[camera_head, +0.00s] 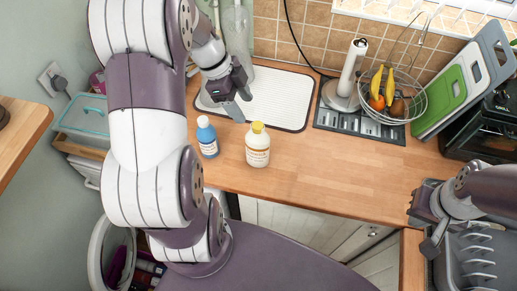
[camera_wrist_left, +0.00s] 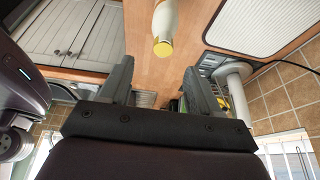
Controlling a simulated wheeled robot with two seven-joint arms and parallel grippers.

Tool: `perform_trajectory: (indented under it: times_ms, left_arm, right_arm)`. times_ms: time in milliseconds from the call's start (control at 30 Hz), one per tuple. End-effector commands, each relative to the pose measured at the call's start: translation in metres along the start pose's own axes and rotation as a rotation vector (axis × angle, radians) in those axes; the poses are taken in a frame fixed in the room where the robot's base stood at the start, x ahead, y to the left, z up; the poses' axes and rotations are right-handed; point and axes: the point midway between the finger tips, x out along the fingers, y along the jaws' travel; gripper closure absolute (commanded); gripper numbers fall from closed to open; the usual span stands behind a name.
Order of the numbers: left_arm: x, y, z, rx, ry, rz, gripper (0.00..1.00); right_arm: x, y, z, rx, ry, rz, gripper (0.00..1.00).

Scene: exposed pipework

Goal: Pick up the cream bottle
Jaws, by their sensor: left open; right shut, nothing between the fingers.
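The cream bottle (camera_head: 257,153) stands upright on the wooden counter, with a yellow cap and a printed label. It also shows in the left wrist view (camera_wrist_left: 166,22), at the top centre, beyond my fingers. My left gripper (camera_head: 238,106) is over the white mat, a little behind and left of the bottle, apart from it. In the left wrist view my left gripper (camera_wrist_left: 160,80) has its two fingers spread with nothing between them. My right gripper (camera_head: 430,230) is at the right, by the dish rack, far from the bottle, and holds nothing.
A blue bottle (camera_head: 207,138) stands just left of the cream one. Behind are a white draining mat (camera_head: 275,95), a paper-towel holder (camera_head: 347,85) and a wire fruit basket (camera_head: 408,100). A dark dish rack (camera_head: 470,260) is at right. The counter right of the cream bottle is clear.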

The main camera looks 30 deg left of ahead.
Motion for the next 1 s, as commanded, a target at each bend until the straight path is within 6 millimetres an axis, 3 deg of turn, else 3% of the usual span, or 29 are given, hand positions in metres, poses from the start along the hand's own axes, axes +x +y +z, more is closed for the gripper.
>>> perform_trajectory:
  times_ms: [67, 333, 500, 767, 800, 1000]
  left_arm:
    - [0.021, 0.001, 0.001, -0.001, 0.001, 0.005, 0.37]
    - [0.052, 0.002, -0.003, -0.004, 0.001, 0.009, 0.37]
    - [0.086, 0.002, -0.002, -0.004, 0.0, 0.006, 0.37]
    - [0.096, 0.001, 0.0, -0.004, -0.001, 0.002, 0.37]
    - [0.096, 0.001, 0.0, -0.004, -0.001, 0.002, 0.41]
    - [0.096, 0.001, -0.001, -0.004, -0.001, 0.002, 1.0]
  right_arm:
    - [0.005, 0.0, 0.0, 0.0, 0.001, 0.0, 1.0]
    - [-0.02, 0.0, -0.003, 0.0, 0.002, 0.0, 1.0]
    - [-0.032, 0.0, -0.004, 0.0, 0.002, 0.0, 1.0]
    - [-0.031, 0.0, -0.004, 0.0, 0.001, 0.0, 1.0]
    - [-0.031, 0.0, -0.004, 0.0, 0.001, 0.0, 1.0]
    - [-0.031, 0.0, -0.004, 0.0, 0.001, 0.0, 1.0]
